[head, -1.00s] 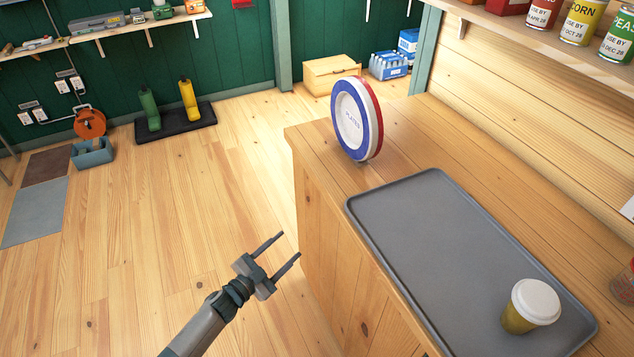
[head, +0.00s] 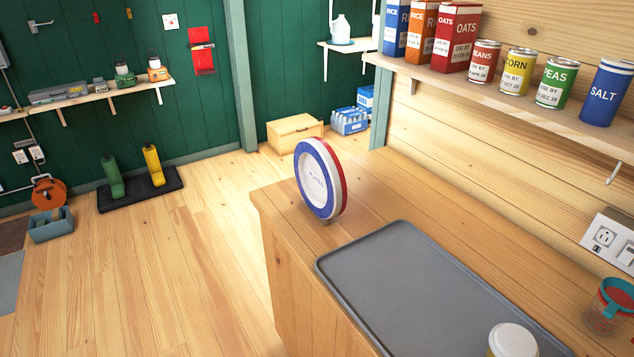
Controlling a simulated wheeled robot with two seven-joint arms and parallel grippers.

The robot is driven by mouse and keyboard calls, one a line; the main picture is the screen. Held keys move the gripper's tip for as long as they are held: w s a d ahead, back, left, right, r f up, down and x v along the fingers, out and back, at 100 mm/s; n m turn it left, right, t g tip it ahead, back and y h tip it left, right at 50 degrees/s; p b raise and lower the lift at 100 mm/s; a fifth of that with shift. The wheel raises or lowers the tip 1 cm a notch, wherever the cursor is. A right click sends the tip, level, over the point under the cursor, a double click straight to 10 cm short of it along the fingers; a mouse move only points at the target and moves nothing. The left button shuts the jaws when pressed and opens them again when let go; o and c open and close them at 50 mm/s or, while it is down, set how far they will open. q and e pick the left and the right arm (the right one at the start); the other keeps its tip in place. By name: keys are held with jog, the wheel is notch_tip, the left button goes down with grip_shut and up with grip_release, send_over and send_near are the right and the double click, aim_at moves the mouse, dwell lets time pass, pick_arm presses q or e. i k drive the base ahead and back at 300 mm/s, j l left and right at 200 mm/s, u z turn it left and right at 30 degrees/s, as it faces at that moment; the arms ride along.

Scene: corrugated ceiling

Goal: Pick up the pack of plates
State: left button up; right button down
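The pack of plates (head: 316,180) stands upright on its edge on the wooden counter (head: 285,215), near the counter's far left end. Its face is white with a blue rim, and a red and white band shows along its right side. Nothing touches it but the counter. Neither of my grippers shows in the head view now.
A grey tray (head: 395,275) lies just in front of the pack, with a white-lidded cup (head: 512,342) on it. A shelf of cans and boxes (head: 490,82) hangs above.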

aim_at(320, 177)
jog(key=z, duration=0.45)
jog(key=j+z, duration=0.15)
jog(key=z, duration=0.25)
jog(key=i+j+z, duration=0.1)
jog(key=z, duration=0.3)
jog(key=j+z, duration=0.25)
jog(key=z, duration=0.15)
jog(key=j+z, duration=0.15)
jog(key=z, duration=0.2)
jog(key=k+j+z, duration=0.25)
jog(key=j, duration=0.2)
jog(key=j+z, duration=0.2)
jog(key=j, duration=0.25)
jog(key=k+j+z, duration=0.5)
jog(key=j, duration=0.25)
jog(key=k+j, duration=0.3)
jog(key=j, duration=0.15)
jog(key=k+j, duration=0.35)
